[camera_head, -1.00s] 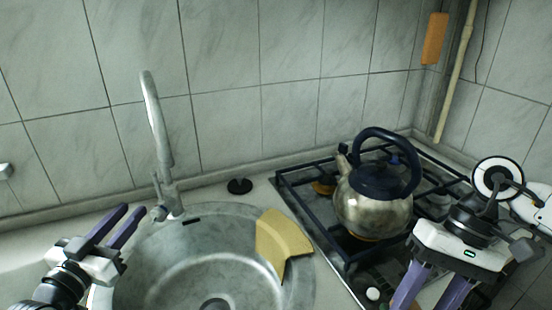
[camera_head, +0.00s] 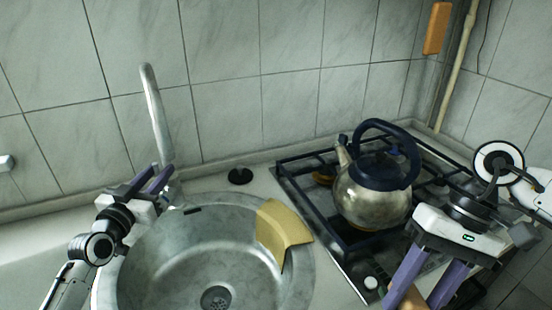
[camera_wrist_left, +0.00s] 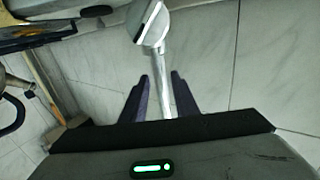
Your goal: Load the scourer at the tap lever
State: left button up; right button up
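The tap (camera_head: 157,115) stands at the back of the round sink, its spout upright. Its lever is not clear behind my left gripper. My left gripper (camera_head: 162,178) is at the tap's base, fingers apart and holding nothing. In the left wrist view a chrome tap part (camera_wrist_left: 170,75) lies between the open fingers (camera_wrist_left: 162,92); contact is unclear. A yellow cloth-like piece (camera_head: 280,232), perhaps the scourer, drapes over the sink's right rim. My right gripper (camera_head: 430,285) is in front of the hob, fingers apart, tips cut off by the frame. A tan thing (camera_head: 408,299) shows between them; whether it is held is unclear.
The sink (camera_head: 150,270) is otherwise empty. A black round plug (camera_head: 240,175) lies on the counter behind it. A kettle (camera_head: 372,195) with a dark lid and handle stands on the hob (camera_head: 328,232). An orange block (camera_head: 436,28) is on the back wall.

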pick_arm(q)
grip_shut()
dwell(1.4)
